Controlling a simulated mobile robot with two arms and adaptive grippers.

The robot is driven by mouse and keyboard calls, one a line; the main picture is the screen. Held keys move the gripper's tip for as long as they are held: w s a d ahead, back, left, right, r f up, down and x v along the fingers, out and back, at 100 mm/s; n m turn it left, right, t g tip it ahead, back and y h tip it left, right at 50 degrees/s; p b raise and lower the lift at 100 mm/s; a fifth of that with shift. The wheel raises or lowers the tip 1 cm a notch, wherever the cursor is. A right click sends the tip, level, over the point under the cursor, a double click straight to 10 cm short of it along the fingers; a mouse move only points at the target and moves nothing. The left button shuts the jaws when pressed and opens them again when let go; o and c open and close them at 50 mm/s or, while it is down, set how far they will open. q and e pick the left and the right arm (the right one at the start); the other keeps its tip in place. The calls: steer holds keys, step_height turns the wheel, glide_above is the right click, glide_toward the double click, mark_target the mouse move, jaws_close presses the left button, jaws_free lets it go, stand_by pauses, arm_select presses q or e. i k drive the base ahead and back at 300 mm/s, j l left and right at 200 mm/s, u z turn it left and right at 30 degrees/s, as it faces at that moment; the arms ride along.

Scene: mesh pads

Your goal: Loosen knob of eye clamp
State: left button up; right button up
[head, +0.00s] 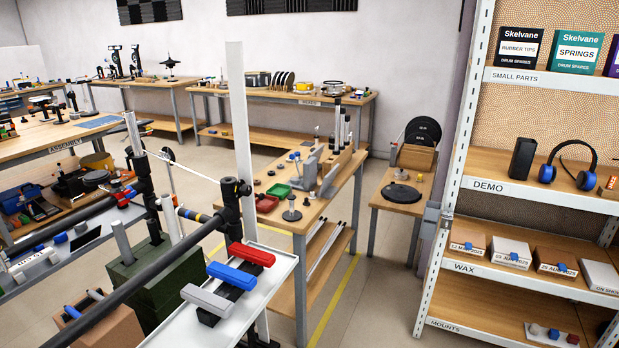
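A black clamp (233,198) joins the end of a thick black tube (130,278) to an upright post. A second black clamp (146,190) with a rod through it sits further left. I cannot tell which is the eye clamp; a small dark round part (243,188) on the right clamp may be its knob. Below it, a red bar (251,254), a blue bar (231,275) and a grey bar (206,301) sit on black bases over a white tray (270,268). Neither of my grippers is in view.
A tall white post (240,110) stands behind the right clamp. A wooden bench (320,203) with red and green trays is behind. A shelf rack (480,185) stands right. Open floor (375,300) with a yellow line lies between. A green box (160,275) is under the tube.

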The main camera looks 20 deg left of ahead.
mark_target(246, 191)
steer(key=i+u, duration=0.2)
steer(key=i, duration=0.2)
steer(key=i+l+u, duration=0.2)
steer(key=i, duration=0.25)
steer(key=i+l+u, duration=0.2)
steer(key=i, duration=0.2)
steer(key=i+l+u, duration=0.2)
steer(key=i, duration=0.2)
steer(key=i+l+u, duration=0.1)
steer(key=i+u, duration=0.15)
steer(key=u, duration=0.25)
steer(key=i+l+u, duration=0.2)
steer(key=u, duration=0.3)
steer(key=i+l+u, duration=0.2)
steer(key=u, duration=0.3)
steer(key=i+l+u, duration=0.1)
steer(key=l+u, duration=0.4)
